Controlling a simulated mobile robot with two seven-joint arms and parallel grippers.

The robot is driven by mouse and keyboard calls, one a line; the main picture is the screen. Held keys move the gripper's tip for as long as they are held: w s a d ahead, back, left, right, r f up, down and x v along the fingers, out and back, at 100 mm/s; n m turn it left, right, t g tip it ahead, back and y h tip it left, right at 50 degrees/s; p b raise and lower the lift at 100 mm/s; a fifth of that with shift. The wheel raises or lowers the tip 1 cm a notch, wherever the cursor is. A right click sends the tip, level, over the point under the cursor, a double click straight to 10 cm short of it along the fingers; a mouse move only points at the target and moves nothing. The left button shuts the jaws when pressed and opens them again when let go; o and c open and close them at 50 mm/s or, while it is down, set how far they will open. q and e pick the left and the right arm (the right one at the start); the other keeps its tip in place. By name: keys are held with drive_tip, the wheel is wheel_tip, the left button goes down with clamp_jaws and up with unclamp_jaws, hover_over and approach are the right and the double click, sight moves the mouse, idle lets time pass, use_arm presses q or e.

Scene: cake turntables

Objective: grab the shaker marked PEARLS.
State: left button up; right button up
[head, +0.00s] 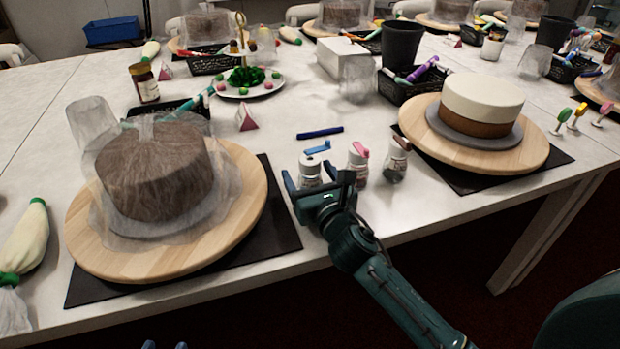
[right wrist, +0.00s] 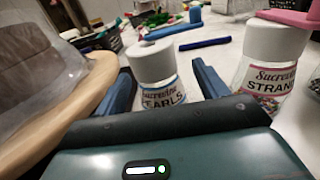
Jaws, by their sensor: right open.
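The PEARLS shaker (head: 310,172) is a clear bottle with a white cap and a blue piece at its top. It stands upright near the table's front edge; its label shows in the right wrist view (right wrist: 162,92). My right gripper (head: 319,181) is open, with its fingers on either side of the shaker. In the right wrist view the fingers (right wrist: 164,87) flank the bottle with a visible gap, mainly on the right. The bottle's lower part is hidden by the gripper. My left gripper (head: 165,345) shows only its two separated tips at the bottom edge.
The STRANDS shaker (head: 357,165), with a pink piece, stands just right of it, and a third shaker (head: 395,160) stands further right. A wooden turntable (head: 245,200) with a wrapped cake is close on the left. A blue stick (head: 320,132) lies behind.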

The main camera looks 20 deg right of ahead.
drive_tip(key=shift+c, duration=0.3)
drive_tip(key=c, duration=1.1)
drive_tip(key=shift+r, duration=0.1)
